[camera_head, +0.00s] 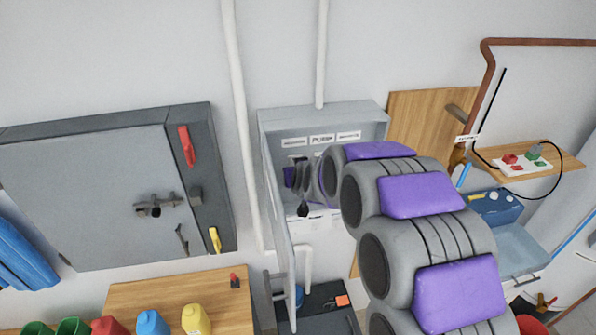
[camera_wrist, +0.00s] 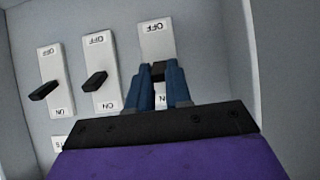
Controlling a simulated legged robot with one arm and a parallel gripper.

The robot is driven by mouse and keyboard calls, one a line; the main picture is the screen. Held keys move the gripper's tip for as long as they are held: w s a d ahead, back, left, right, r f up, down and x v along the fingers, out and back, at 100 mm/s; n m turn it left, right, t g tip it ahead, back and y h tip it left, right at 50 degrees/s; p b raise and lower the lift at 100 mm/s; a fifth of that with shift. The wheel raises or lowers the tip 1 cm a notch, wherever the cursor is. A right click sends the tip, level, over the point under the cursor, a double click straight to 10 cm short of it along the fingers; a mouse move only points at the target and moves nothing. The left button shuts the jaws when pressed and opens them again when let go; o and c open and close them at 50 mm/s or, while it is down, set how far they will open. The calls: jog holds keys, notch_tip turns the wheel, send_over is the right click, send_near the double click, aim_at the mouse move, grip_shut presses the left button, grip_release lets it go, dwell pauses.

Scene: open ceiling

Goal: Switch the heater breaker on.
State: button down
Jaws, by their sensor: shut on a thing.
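The open grey breaker box (camera_head: 380,118) hangs on the wall in the head view, with three printed labels (camera_head: 321,139) along its top; their words are too small to read. In the wrist view three white switch plates carry upside-down OFF and ON marks: a left one (camera_wrist: 46,58), a middle one (camera_wrist: 98,57) and a right one (camera_wrist: 153,42). The left lever (camera_wrist: 43,91) and middle lever (camera_wrist: 95,82) are black and free. My gripper (camera_wrist: 158,76) has its blue fingers closed around the right plate's black lever (camera_wrist: 158,69). I cannot tell which breaker is the heater's.
The box door (camera_head: 278,230) stands open on the left, close to my arm. A large grey cabinet (camera_head: 90,190) is further left. A wooden table (camera_head: 135,295) with coloured bottles stands below it. A wooden shelf (camera_head: 567,160) and a blue box (camera_head: 495,205) are at right.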

jog(key=shift+w+r, duration=0.1)
jog(key=shift+r, duration=0.15)
jog(key=c, duration=1.4)
grip_release()
jog(key=o, duration=0.4)
jog(key=shift+w+a+f, duration=0.1)
jog(key=shift+a+f, duration=0.05)
jog(key=shift+f, duration=0.05)
jog(key=shift+c, duration=0.2)
jog(key=b+v, duration=0.3)
jog(key=v, duration=1.4)
